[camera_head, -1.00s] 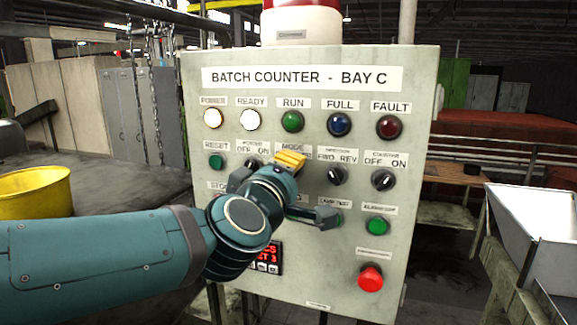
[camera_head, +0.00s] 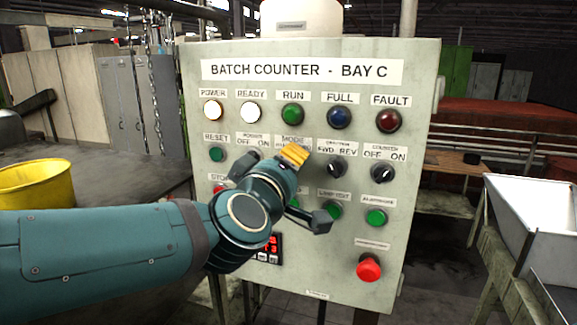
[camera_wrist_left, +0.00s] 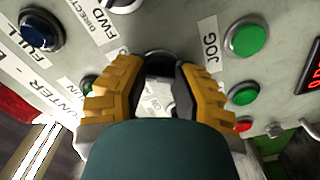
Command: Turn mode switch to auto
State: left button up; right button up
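The mode switch (camera_wrist_left: 160,57) is a dark knob on the grey control panel (camera_head: 425,150), under the "MODE" label (camera_head: 291,140). In the head view my left gripper covers the knob. My left gripper (camera_head: 293,156) has yellow finger pads and reaches the panel there. In the left wrist view my left gripper (camera_wrist_left: 161,82) has its fingers on both sides of the knob, closed in on it, with a narrow gap between them. The knob's pointer direction is hidden. My right gripper is out of view.
Close by are the direction switch (camera_head: 336,168), the counter switch (camera_head: 382,173) and the green reset button (camera_head: 216,154). A red push button (camera_head: 369,268) sits low on the panel. A yellow bin (camera_head: 38,184) stands left, a white metal chute (camera_head: 535,215) right.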

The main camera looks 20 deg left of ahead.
pick_arm(q)
jog(key=o, duration=0.4)
jog(key=s, duration=1.2)
jog(key=shift+a, duration=0.25)
